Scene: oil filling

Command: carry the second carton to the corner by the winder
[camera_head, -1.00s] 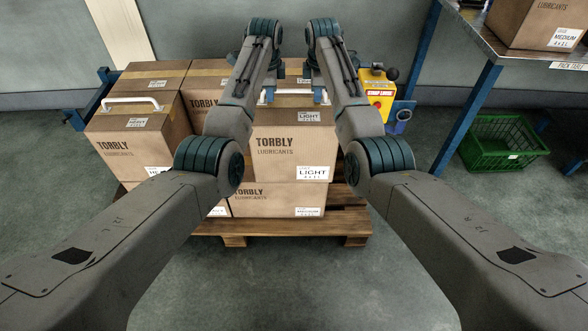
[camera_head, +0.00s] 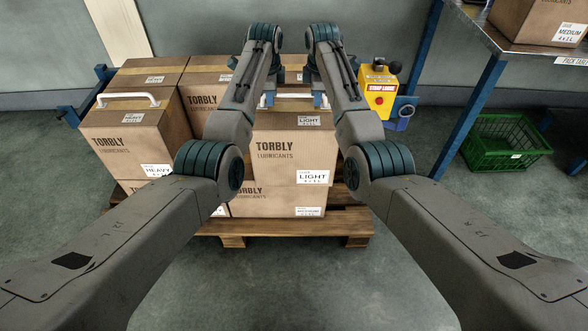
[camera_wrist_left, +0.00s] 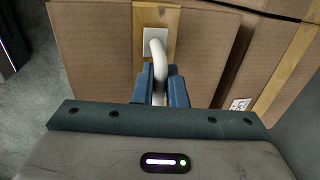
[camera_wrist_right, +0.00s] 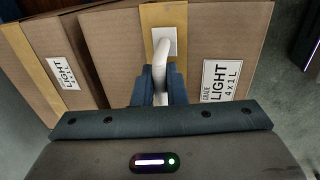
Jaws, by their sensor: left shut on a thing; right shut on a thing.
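A brown TORBLY carton labelled LIGHT (camera_head: 290,160) is at the front right of the stack, above a carton labelled MEDIUM (camera_head: 275,203). I cannot tell whether the two touch. My left gripper (camera_head: 268,99) and right gripper (camera_head: 318,99) are shut on the LIGHT carton's white handles. The left wrist view shows the left handle (camera_wrist_left: 157,50) between the jaws. The right wrist view shows the right handle (camera_wrist_right: 160,55) between the jaws and LIGHT labels beside it. My forearms hide parts of the stack. I cannot make out which thing is the winder.
A carton labelled HEAVY (camera_head: 125,140) with a white handle stands at the left of the wooden pallet (camera_head: 290,228). A yellow box with a red button (camera_head: 379,98) stands behind right. A green crate (camera_head: 505,150) sits under the packing table (camera_head: 480,40). Floor in front is clear.

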